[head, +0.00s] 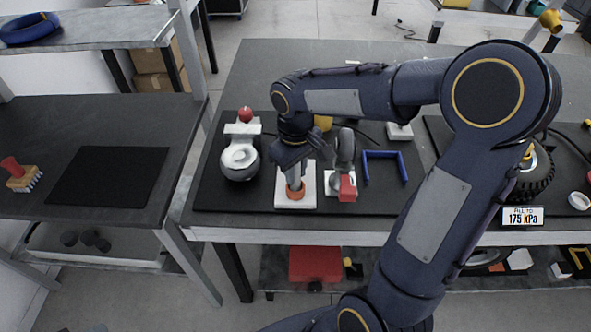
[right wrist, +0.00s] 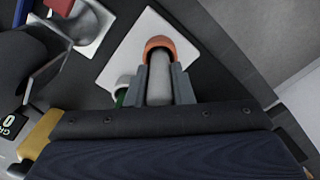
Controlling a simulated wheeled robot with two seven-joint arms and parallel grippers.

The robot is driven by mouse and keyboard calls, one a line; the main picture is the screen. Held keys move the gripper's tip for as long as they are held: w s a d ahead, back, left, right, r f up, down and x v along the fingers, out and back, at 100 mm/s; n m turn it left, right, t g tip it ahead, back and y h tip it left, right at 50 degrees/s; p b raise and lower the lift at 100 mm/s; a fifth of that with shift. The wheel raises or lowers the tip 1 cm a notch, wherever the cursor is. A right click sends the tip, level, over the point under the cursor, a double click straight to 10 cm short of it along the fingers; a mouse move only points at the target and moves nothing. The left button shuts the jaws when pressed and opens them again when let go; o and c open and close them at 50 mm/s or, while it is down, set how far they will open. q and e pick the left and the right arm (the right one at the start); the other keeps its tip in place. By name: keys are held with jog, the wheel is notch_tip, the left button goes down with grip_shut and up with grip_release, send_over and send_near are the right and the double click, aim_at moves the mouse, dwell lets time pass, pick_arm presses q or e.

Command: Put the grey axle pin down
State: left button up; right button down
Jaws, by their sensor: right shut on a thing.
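The grey axle pin (head: 295,178) stands roughly upright below my right gripper (head: 292,166). In the right wrist view the pin (right wrist: 160,90) lies between the two fingers of the right gripper (right wrist: 160,82), which is shut on it. The pin's far end meets an orange ring-shaped part (head: 296,190) over a white square plate (head: 310,204). The orange part also shows in the right wrist view (right wrist: 166,43). I cannot tell whether the pin is seated in it or just above it. My left gripper is not in view.
A white round part (head: 239,160) stands left of the plate. A grey stand with a red block (head: 347,188) is close on the right, and a blue U-shaped frame (head: 385,155) lies beyond it. The black mat (head: 226,198) has bare room at its front left.

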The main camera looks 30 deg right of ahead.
jog(key=shift+f, duration=0.2)
jog(key=c, duration=1.3)
grip_release()
jog(key=shift+r, duration=0.1)
jog(key=shift+o, duration=0.2)
